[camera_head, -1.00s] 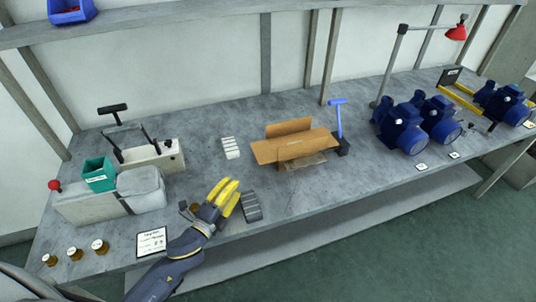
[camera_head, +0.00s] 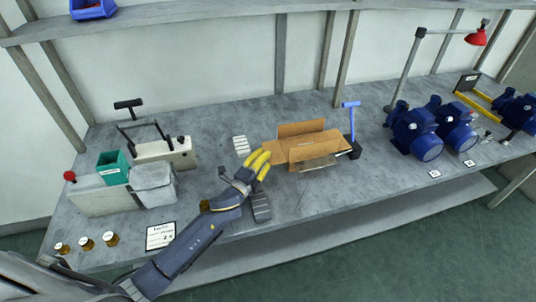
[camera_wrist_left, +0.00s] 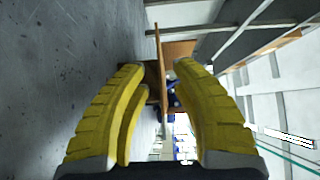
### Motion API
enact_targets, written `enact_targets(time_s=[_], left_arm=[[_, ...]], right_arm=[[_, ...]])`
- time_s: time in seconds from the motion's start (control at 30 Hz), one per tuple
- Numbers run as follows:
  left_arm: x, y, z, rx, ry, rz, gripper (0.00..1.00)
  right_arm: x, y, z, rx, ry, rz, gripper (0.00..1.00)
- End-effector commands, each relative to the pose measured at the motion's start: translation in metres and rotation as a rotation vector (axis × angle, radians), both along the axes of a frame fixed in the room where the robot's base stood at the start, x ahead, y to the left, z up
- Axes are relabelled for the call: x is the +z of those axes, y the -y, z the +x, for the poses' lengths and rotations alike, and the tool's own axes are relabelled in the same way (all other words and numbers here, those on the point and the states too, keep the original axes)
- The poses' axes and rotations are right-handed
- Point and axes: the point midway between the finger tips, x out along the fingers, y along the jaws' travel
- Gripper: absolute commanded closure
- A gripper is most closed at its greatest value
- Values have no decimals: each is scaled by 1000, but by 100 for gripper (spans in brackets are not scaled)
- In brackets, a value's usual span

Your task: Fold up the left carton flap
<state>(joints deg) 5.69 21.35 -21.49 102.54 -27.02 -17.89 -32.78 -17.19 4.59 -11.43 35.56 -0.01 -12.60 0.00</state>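The brown cardboard carton (camera_head: 302,152) lies open on the grey bench, mid-view. Its back flap (camera_head: 300,128) stands up, and its left flap (camera_head: 273,148) sticks out to the left, roughly level. My left gripper (camera_head: 264,162) is just left of and in front of that flap, its yellow fingers pointing at it. In the left wrist view, the left gripper (camera_wrist_left: 160,68) is open, and the brown carton flap (camera_wrist_left: 161,75) shows edge-on in the gap ahead of the fingers. Contact with the flap cannot be told. My right gripper is not in view.
A blue T-handled tool (camera_head: 351,125) stands close to the carton's right. A dark ribbed block (camera_head: 261,208) lies under my left wrist. White strips (camera_head: 241,146) lie behind the gripper. Blue pumps (camera_head: 415,132) stand farther right. Bench is clear in front of the carton.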

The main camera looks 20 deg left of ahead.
Motion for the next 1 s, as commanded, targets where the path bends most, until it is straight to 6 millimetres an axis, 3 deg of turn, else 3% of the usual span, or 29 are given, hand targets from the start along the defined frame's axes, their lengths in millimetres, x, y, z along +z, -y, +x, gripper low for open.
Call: enact_targets(time_s=[0.3, 0.73, 1.0], left_arm=[[0, 6, 25, -1, 1, -1, 75], [0, 7, 29, -1, 0, -1, 72], [0, 7, 28, -1, 0, -1, 100]], right_arm=[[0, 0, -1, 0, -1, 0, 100], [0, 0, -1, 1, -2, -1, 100], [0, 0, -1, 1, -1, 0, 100]])
